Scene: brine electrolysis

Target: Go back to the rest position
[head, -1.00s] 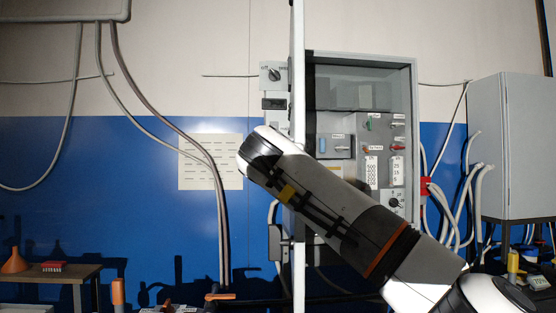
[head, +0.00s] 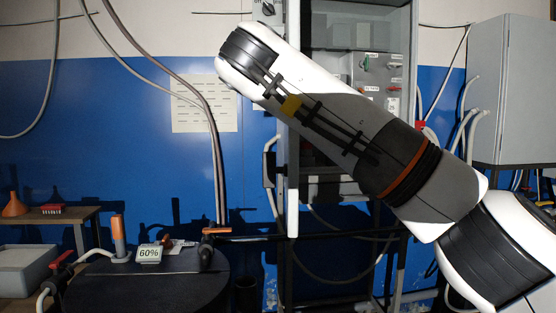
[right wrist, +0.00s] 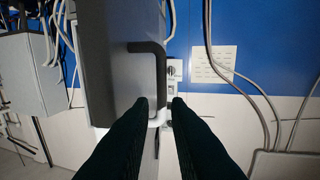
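My right arm (head: 330,120) crosses the head view from the lower right up to the upper left, in front of the electrical cabinet. The head view does not show its fingers. In the right wrist view my right gripper (right wrist: 161,100) shows two dark fingers with a clear gap and nothing held between them. The black door handle (right wrist: 155,75) is just past the fingertips, on the grey door (right wrist: 110,65); I cannot tell the exact distance. In the head view the cabinet (head: 409,45) stands open, its door (head: 293,190) seen nearly edge-on. My left gripper is not in view.
A black round-topped drum (head: 150,290) with a 60% sign (head: 149,254) stands at the lower left. A wooden table (head: 75,214) with an orange funnel (head: 14,206) is behind it. A grey box (head: 510,90) hangs at the right. Hoses run down the blue wall.

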